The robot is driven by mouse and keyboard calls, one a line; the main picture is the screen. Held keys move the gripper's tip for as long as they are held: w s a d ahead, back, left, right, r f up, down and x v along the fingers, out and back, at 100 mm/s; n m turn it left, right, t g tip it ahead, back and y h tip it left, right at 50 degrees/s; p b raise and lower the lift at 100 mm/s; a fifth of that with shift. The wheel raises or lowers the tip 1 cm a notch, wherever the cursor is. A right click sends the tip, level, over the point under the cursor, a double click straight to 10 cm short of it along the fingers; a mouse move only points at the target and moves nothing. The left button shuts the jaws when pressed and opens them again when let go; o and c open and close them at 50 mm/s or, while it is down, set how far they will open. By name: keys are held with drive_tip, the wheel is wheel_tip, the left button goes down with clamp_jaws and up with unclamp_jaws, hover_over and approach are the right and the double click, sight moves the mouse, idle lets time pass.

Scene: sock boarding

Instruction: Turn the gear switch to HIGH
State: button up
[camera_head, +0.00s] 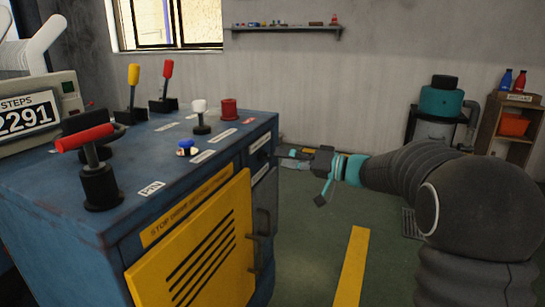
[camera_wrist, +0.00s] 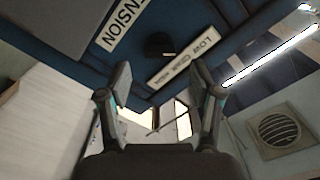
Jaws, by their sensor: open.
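In the wrist view, a white label reading LOW GEAR HIGH (camera_wrist: 183,62) sits on the dark blue panel. A dark rounded knob (camera_wrist: 160,45), which looks like the gear switch, is beside this label. Its pointing direction is too dark to read. My gripper (camera_wrist: 162,82) has its two fingers spread with nothing between them, and the knob shows beyond the fingertips, apart from them. In the head view, my gripper (camera_head: 290,159) is at the right side of the blue machine cabinet (camera_head: 85,215), near its upper right corner. The gear switch cannot be made out there.
A TENSION label (camera_wrist: 124,25) is on the same panel. The cabinet top carries a red-handled lever (camera_head: 85,137), yellow and red levers, and several knobs. A yellow slotted door (camera_head: 195,255) with a dark handle (camera_head: 262,225) is below. Floor (camera_head: 310,215) is clear under my gripper.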

sight(270, 156)
drive_tip(key=shift+x, duration=2)
drive_tip(key=c, duration=1.1)
